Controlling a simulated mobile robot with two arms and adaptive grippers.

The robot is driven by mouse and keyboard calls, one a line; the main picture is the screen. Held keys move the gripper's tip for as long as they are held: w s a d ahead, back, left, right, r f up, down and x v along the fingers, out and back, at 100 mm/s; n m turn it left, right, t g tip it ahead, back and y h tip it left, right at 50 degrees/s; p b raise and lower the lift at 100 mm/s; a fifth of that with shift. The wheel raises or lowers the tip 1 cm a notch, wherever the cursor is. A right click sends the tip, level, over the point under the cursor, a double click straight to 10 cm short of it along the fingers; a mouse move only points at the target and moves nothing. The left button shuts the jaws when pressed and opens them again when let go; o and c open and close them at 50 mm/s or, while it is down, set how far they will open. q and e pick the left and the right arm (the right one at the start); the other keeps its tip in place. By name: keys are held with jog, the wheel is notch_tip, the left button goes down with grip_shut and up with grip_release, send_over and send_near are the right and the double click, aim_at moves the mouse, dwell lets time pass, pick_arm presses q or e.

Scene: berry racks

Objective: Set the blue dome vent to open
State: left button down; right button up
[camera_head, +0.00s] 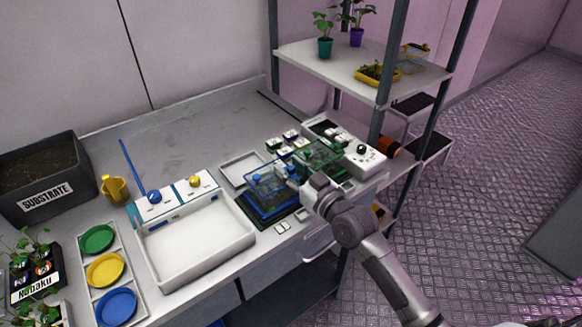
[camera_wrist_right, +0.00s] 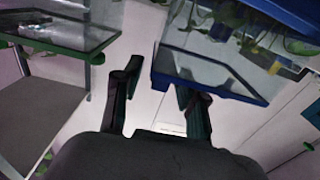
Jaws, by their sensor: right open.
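The blue dome (camera_head: 272,188) is a clear box with blue edges on a blue base, at the middle of the bench. Small blue parts (camera_head: 257,178) show on its top; I cannot tell the vent's setting. In the right wrist view the dome's blue rim (camera_wrist_right: 215,78) fills the upper right. My right gripper (camera_head: 304,184) is at the dome's right side, between it and the green dome. In the wrist view the two dark fingers (camera_wrist_right: 158,95) are apart with nothing between them, the right one close to the blue rim; contact is unclear. My left gripper is out of view.
The green dome (camera_head: 320,155) stands close on the right; its green rim (camera_wrist_right: 55,44) shows in the wrist view. A white control box (camera_head: 363,157) stands beyond it. A white tray (camera_head: 195,250) and colored dishes lie left. The bench's back left is clear.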

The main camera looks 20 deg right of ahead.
aim_at(282, 166)
grip_shut()
dwell(0.3)
jog(key=x, duration=0.4)
jog(key=shift+c, duration=2.4)
grip_release()
jog(key=shift+s, duration=0.2)
jog(key=o, duration=0.5)
jog(key=v, duration=1.2)
jog(key=shift+r, duration=0.1)
